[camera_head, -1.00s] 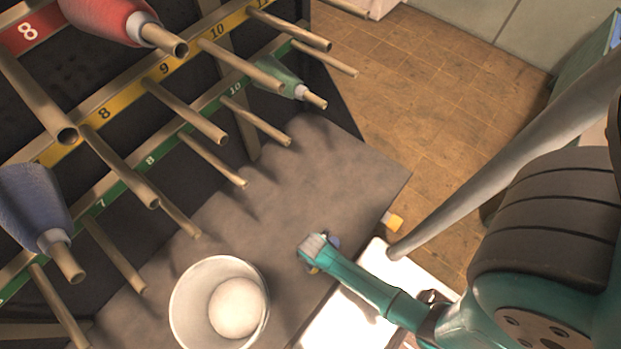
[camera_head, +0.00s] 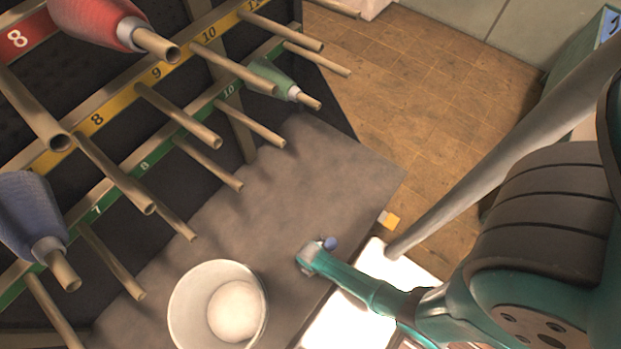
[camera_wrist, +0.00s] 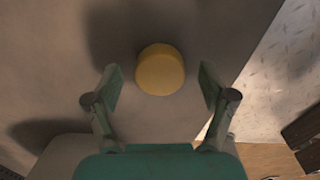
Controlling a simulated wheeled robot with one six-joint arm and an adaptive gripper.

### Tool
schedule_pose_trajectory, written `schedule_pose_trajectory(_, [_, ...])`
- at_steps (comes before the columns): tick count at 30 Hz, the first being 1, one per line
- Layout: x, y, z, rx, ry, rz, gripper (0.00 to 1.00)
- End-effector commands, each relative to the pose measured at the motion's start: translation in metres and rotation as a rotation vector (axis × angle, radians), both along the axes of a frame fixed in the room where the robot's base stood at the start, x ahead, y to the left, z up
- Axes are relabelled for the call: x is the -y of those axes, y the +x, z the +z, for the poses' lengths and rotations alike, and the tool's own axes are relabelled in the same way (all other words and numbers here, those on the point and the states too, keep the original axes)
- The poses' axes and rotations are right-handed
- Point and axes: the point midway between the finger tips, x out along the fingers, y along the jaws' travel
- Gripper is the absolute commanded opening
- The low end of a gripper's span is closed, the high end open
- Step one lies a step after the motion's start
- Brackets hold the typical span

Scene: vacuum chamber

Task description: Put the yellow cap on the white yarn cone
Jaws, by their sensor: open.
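The yellow cap (camera_wrist: 160,70) is a round disc on the grey tabletop in the wrist view. My gripper (camera_wrist: 160,84) is open, with one finger on each side of the cap and a gap on both sides. In the head view my gripper (camera_head: 309,260) is low over the table near its right edge, and the cap cannot be made out there. A white rounded thing (camera_head: 236,311) sits inside a pale bucket (camera_head: 176,300) left of my gripper. I cannot tell whether it is the white yarn cone; no other white cone shows.
A small blue thing (camera_head: 330,243) is beside my gripper. A yellow-and-white block (camera_head: 389,220) is at the table's right edge. A rack with numbered strips and projecting pegs holds red (camera_head: 95,22), blue (camera_head: 32,215) and green (camera_head: 272,79) cones. The table (camera_head: 310,170) behind my gripper is clear.

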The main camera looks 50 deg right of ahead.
Motion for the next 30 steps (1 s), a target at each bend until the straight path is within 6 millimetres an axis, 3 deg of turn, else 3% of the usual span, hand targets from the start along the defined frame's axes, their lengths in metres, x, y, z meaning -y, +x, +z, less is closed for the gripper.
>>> schedule_pose_trajectory(2, [0.0, 0.0, 0.0, 0.0, 0.0, 0.0, 0.8])
schedule_pose_trajectory(6, [0.0, 0.0, 0.0, 0.0, 0.0, 0.0, 0.45])
schedule_pose_trajectory(8, [0.0, 0.0, 0.0, 0.0, 0.0, 0.0, 0.34])
schedule_pose_trajectory(23, [0.0, 0.001, 0.006, 0.002, 0.0, 0.0, 0.34])
schedule_pose_trajectory(30, [0.0, 0.0, 0.033, 0.002, -0.001, 0.0, 0.34])
